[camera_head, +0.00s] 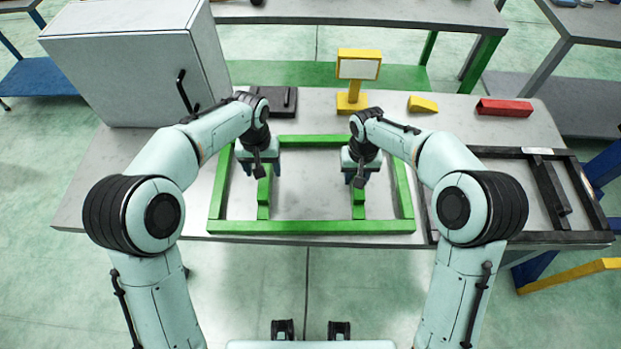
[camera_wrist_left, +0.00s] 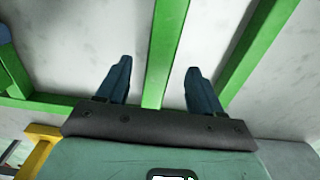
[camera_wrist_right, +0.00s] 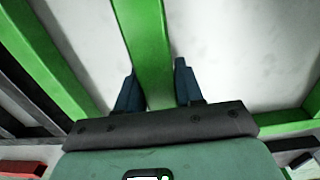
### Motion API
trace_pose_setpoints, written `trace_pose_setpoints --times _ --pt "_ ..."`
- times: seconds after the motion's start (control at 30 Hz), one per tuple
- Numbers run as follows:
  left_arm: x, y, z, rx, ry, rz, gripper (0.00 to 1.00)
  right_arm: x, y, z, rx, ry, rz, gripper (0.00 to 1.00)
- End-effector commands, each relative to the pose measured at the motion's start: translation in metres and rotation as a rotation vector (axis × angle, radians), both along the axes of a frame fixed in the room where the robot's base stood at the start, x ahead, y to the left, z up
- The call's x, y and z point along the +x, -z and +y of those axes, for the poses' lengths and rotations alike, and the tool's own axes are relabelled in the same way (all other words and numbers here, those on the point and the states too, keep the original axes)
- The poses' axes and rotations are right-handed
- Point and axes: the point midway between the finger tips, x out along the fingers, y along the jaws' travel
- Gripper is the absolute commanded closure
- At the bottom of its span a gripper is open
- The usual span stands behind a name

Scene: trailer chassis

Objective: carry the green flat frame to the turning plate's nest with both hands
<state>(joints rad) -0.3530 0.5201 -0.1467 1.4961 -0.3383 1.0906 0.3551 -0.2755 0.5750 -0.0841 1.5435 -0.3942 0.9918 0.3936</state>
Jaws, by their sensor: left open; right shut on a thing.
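The green flat frame (camera_head: 310,227) lies on the grey table, with two short inner bars standing inside its outer rim. My left gripper (camera_head: 260,172) is over the left inner bar. In the left wrist view its fingers (camera_wrist_left: 158,68) are open on both sides of a green bar (camera_wrist_left: 168,40), with gaps. My right gripper (camera_head: 359,178) is at the right inner bar. In the right wrist view its fingers (camera_wrist_right: 155,72) are shut on that bar (camera_wrist_right: 145,35). I cannot make out a turning plate or its nest for sure.
A black frame (camera_head: 493,151) lies to the right, close beside the green one. A grey cabinet (camera_head: 130,75) stands back left. A black block (camera_head: 283,100), a yellow stand (camera_head: 352,102), a yellow wedge (camera_head: 423,104) and a red block (camera_head: 504,107) sit along the back.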

Motion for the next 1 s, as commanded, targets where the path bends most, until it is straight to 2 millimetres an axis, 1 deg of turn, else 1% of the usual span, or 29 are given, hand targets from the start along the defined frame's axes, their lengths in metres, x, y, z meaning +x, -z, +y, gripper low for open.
trace_pose_setpoints --times 0.03,0.1,0.2,0.33,0.5,0.77,0.8,0.87,1.0 --pt "0.002 -0.015 -0.001 -0.002 0.000 -0.007 0.34 0.003 -0.006 0.001 0.005 0.001 -0.009 1.00" --pt "0.002 -0.030 0.000 -0.002 0.000 -0.006 0.34 0.004 -0.009 0.001 0.006 0.001 -0.011 1.00" --pt "0.002 -0.050 -0.001 -0.002 0.000 -0.006 0.34 0.006 -0.013 0.002 0.007 0.002 -0.015 1.00" --pt "0.001 -0.069 -0.001 -0.002 0.001 -0.005 0.34 0.007 -0.017 0.002 0.008 0.002 -0.018 1.00" --pt "0.001 -0.080 0.000 -0.001 0.001 -0.003 0.34 0.008 -0.019 0.002 0.008 0.002 -0.020 1.00" --pt "0.001 -0.080 0.000 -0.001 0.000 -0.002 0.34 0.008 -0.019 0.002 0.009 0.002 -0.021 1.00" --pt "0.001 -0.080 0.000 -0.001 0.001 -0.002 0.34 0.008 -0.019 0.002 0.009 0.002 -0.021 0.54" --pt "0.001 -0.080 0.000 -0.001 0.000 -0.002 0.34 0.008 -0.019 0.002 0.008 0.001 -0.020 0.34" --pt "0.001 -0.080 0.000 -0.001 0.000 -0.002 0.34 0.007 -0.018 0.002 0.006 0.001 -0.017 0.34"
